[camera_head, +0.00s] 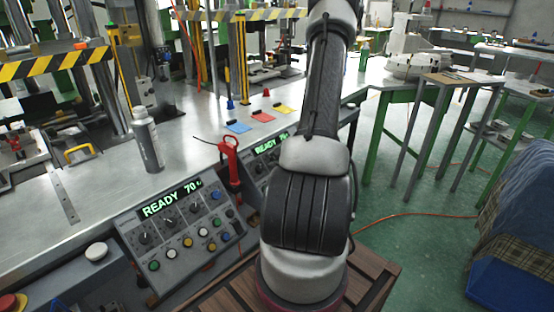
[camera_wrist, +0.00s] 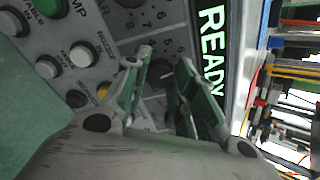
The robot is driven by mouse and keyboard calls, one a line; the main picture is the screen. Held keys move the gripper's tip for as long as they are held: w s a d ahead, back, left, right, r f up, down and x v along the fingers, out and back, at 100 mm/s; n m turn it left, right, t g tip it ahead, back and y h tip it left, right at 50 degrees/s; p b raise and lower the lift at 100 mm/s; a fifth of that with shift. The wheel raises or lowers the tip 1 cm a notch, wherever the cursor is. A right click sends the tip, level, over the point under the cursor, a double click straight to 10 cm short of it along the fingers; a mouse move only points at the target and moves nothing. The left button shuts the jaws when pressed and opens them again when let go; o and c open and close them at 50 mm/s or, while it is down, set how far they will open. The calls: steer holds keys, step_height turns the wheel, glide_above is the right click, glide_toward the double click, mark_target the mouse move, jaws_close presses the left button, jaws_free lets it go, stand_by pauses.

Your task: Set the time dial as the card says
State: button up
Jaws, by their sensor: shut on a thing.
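In the wrist view my gripper (camera_wrist: 165,60) is over a grey control panel, its two fingers closed on a dark dial knob (camera_wrist: 160,73) with numbers around it. The knob is partly hidden by the fingers, and its label cannot be read. A lit display reading READY (camera_wrist: 210,50) is beside it. In the head view my arm hides the gripper and part of the farther panel (camera_head: 262,178). The nearer panel (camera_head: 185,240) shows READY 70 above several dials. Small blue (camera_head: 237,127), red (camera_head: 263,117) and yellow (camera_head: 282,109) sheets lie on the bench; no writing on them is readable.
In the wrist view, white (camera_wrist: 83,55) and green (camera_wrist: 50,6) buttons sit on the panel beside the fingers. In the head view, a grey bottle (camera_head: 148,142) and a red-handled tool (camera_head: 230,160) stand near the panels. Striped press frames (camera_head: 60,64) rise behind the bench.

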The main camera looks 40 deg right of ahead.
steer(key=shift+n, duration=2)
steer(key=o, duration=1)
steer(key=shift+o, duration=0.2)
steer(key=v, duration=1.2)
steer(key=shift+s+a+f, duration=0.1)
